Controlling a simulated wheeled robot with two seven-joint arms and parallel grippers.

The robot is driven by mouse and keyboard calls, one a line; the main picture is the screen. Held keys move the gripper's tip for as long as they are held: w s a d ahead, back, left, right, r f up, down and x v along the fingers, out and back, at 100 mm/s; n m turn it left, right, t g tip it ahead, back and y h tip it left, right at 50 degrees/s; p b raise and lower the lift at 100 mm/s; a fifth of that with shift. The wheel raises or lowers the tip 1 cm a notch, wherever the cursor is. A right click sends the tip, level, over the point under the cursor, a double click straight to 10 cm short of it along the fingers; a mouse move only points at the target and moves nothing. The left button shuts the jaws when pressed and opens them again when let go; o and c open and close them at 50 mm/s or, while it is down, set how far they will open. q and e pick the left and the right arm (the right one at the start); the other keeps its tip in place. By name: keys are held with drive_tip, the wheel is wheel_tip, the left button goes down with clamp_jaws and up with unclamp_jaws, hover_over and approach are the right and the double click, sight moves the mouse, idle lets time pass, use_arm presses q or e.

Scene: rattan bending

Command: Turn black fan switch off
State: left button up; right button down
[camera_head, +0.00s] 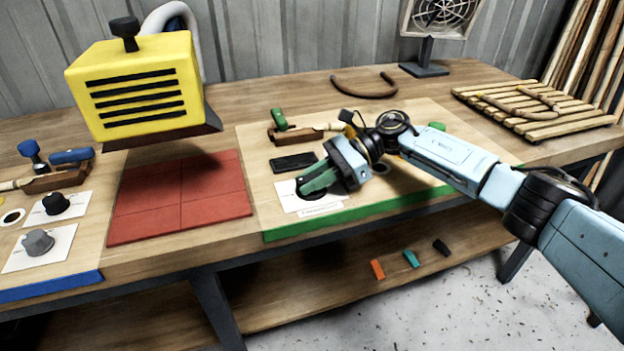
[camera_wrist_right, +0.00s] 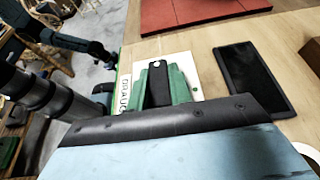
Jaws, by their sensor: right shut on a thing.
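My right gripper (camera_head: 303,190) reaches down over a white card (camera_head: 325,210) on the green-edged board at the middle of the bench. In the right wrist view its green fingers (camera_wrist_right: 167,84) are shut on a black switch (camera_wrist_right: 158,86) on the card (camera_wrist_right: 205,80). The fingers hide much of the switch, so its setting cannot be read. The fan (camera_head: 440,18) stands at the back right on a dark stand.
A black slab (camera_head: 295,162) lies just behind the card. A black knob (camera_head: 56,204) and a grey knob (camera_head: 38,242) sit on cards at left. A yellow vented box (camera_head: 137,85) hangs above a red mat (camera_head: 180,198). A slatted rack (camera_head: 575,120) lies at right.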

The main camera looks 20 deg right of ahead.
drive_tip(key=c, duration=1.3)
unclamp_jaws()
drive_tip(key=shift+s+a+r, duration=0.1)
drive_tip(key=shift+a+r, duration=0.05)
drive_tip(key=shift+a, duration=0.1)
drive_tip(key=shift+d, duration=0.1)
drive_tip(key=v, duration=1.3)
drive_tip(key=shift+d, duration=0.2)
